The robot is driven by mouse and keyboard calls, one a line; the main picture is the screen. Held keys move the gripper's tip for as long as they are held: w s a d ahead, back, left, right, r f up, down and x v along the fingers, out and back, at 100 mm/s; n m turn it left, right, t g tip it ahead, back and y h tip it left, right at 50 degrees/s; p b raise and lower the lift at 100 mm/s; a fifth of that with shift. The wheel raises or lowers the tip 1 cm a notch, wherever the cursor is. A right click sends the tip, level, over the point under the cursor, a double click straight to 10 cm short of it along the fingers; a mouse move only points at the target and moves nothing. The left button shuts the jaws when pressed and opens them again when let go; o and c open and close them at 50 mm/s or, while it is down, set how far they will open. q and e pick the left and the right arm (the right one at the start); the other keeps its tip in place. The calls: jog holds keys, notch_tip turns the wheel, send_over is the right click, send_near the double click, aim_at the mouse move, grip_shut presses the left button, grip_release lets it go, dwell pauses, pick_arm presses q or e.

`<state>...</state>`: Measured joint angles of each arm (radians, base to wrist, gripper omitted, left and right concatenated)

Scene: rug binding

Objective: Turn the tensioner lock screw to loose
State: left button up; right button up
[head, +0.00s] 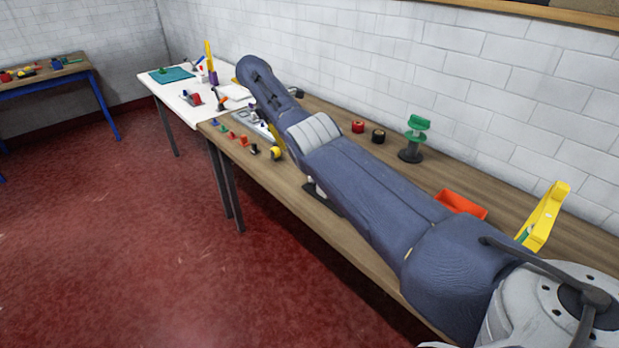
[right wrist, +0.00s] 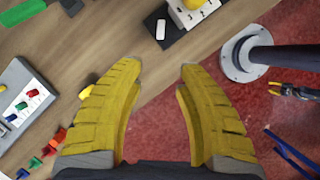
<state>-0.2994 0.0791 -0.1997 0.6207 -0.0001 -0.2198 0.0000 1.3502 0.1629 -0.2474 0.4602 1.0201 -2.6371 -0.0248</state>
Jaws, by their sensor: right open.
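My right gripper (right wrist: 159,66) is open and empty in the right wrist view, its two yellow fingers apart above the wooden bench and its front edge. In the head view, my sleeved arm hides most of this gripper. A white block with a yellow part (right wrist: 188,14) stands on a dark base (right wrist: 172,42) at the top of the right wrist view, beyond the fingertips. In the head view a dark base (head: 322,198) shows partly behind the arm. I cannot make out a tensioner lock screw in either view. My left gripper is not in view.
The wooden bench (head: 345,218) runs along the white wall. Several small coloured pieces lie near its front left. A green spool stand (head: 416,137), a red tray (head: 461,203) and a yellow fixture (head: 545,215) stand behind the arm. A white table (head: 185,108) adjoins.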

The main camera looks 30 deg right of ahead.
jog(key=x, duration=1.6)
jog(key=shift+d+f, duration=0.1)
jog(key=shift+f, duration=0.2)
jog(key=shift+c, duration=0.4)
grip_shut()
jog(key=shift+s, duration=0.1)
